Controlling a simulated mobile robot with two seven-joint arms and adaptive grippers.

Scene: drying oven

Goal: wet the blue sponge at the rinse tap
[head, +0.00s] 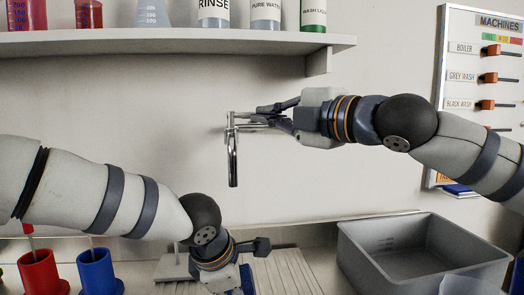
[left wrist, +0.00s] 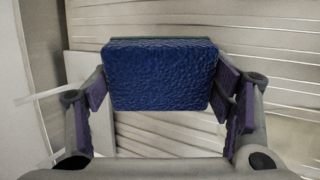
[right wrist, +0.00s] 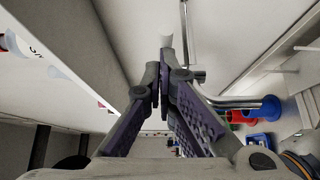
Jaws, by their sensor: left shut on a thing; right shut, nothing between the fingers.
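The chrome rinse tap (head: 233,165) stands out from the back wall with its spout pointing down; its pipe also shows in the right wrist view (right wrist: 235,103). My right gripper (head: 268,115) is shut and empty, its fingertips beside the top of the tap; I cannot tell if they touch it. My left gripper (head: 250,272) is low in the head view, below the tap. It is shut on the blue sponge (left wrist: 160,75), which is held between both fingers; in the head view the sponge is mostly hidden. I can make out no water stream below the spout.
A ribbed drainboard (head: 285,263) lies below the tap. A grey basin (head: 425,255) stands to the right. Red (head: 40,272) and blue (head: 97,272) holders stand at lower left. A shelf (head: 170,43) with bottles runs above; a machines board (head: 485,100) hangs at right.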

